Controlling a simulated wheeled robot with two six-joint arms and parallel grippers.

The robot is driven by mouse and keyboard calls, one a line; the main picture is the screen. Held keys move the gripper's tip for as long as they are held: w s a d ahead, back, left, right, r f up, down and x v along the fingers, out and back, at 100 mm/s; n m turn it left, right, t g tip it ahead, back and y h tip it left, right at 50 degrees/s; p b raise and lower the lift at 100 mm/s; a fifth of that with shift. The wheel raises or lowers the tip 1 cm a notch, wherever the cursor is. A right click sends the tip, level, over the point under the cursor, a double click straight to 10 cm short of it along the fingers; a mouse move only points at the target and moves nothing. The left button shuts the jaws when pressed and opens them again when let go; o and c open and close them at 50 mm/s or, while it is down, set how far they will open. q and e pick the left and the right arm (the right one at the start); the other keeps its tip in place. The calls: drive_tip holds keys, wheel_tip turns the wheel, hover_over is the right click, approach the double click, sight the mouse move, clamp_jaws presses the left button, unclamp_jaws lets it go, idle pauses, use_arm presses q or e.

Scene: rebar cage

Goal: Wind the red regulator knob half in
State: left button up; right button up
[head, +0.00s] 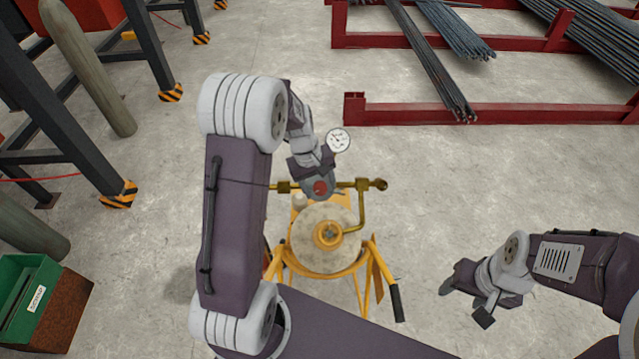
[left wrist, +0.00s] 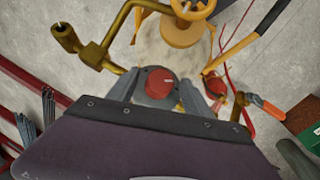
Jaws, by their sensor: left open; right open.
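The red regulator knob (head: 321,187) shows at the tip of my left gripper (head: 318,186) in the head view. In the left wrist view the knob (left wrist: 160,82) is a red disc with a pale mark, lying between the two grey fingers. My left gripper (left wrist: 158,90) is open, with a finger on either side of the knob; I cannot tell whether they touch it. A white-faced gauge (head: 339,140) stands just beyond. Brass pipework (head: 361,205) runs beside the knob. My right gripper (head: 470,297) is open and empty, off to the right above the floor.
A pale cylinder top with a yellow handwheel (head: 328,234) sits in a yellow trolley (head: 375,275) below the knob. Red racks with steel bars (head: 432,62) stand at the back. A green bin (head: 27,292) is at the left.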

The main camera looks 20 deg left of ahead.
use_arm(q)
drive_tip(key=shift+c, duration=0.3)
clamp_jaws()
